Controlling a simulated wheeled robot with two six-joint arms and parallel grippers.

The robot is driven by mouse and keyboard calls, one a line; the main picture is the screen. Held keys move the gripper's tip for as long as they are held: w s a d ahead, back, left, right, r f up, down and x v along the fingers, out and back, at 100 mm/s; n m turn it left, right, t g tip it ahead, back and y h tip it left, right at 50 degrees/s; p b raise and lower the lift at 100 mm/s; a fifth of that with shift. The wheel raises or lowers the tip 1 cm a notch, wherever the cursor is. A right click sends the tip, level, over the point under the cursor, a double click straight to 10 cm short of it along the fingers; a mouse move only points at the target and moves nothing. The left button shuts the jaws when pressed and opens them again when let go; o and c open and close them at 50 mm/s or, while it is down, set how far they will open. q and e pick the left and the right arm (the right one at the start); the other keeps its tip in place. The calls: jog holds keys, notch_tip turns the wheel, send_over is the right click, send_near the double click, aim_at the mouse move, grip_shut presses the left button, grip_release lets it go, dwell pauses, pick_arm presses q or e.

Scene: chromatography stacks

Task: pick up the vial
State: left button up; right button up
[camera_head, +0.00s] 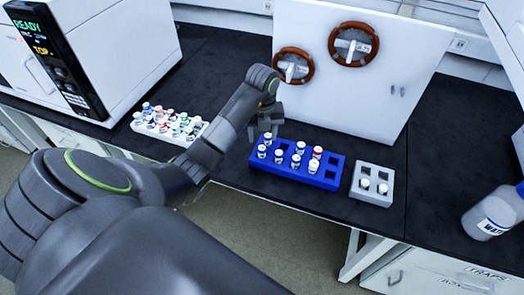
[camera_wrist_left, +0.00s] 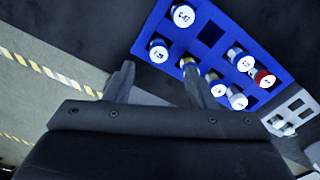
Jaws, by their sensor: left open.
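Several white-capped vials (camera_head: 295,160) stand upright in a blue rack (camera_head: 333,181) on the dark bench; one near the right has a red-marked cap (camera_head: 317,152). The rack also shows in the left wrist view (camera_wrist_left: 209,33), with numbered caps seen from above. My left gripper (camera_head: 266,118) is above and behind the rack's left end. In the left wrist view my left gripper (camera_wrist_left: 158,78) is open and empty; its right finger overlaps a vial (camera_wrist_left: 187,62) near the rack's edge. I cannot tell whether they touch. Which vial is meant is unclear. My right gripper is not in view.
A white tray of vials (camera_head: 139,127) stands to the left, partly beside my arm. A grey block (camera_head: 371,199) with two vials is right of the rack. A white cabinet (camera_head: 410,75) stands behind. A bottle (camera_head: 492,214) is at the right edge. Bare bench lies between.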

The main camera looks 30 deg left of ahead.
aim_at(262, 147)
pick_arm(q)
jog(key=shift+f+b, duration=1.25)
jog(key=shift+f, duration=0.45)
jog(key=shift+a+f, duration=0.1)
jog(key=shift+f, duration=0.2)
jog(key=shift+f+p, duration=0.35)
jog(key=shift+f, duration=1.2)
jog(key=c, duration=1)
jog(key=shift+c, duration=0.2)
notch_tip(262, 147, up, 3)
jog(key=shift+w+r, duration=0.1)
notch_tip(262, 147, up, 5)
jog(key=p, duration=0.4)
jog(key=shift+r, duration=0.2)
jog(key=shift+r+p, duration=0.75)
jog(key=shift+p, duration=0.05)
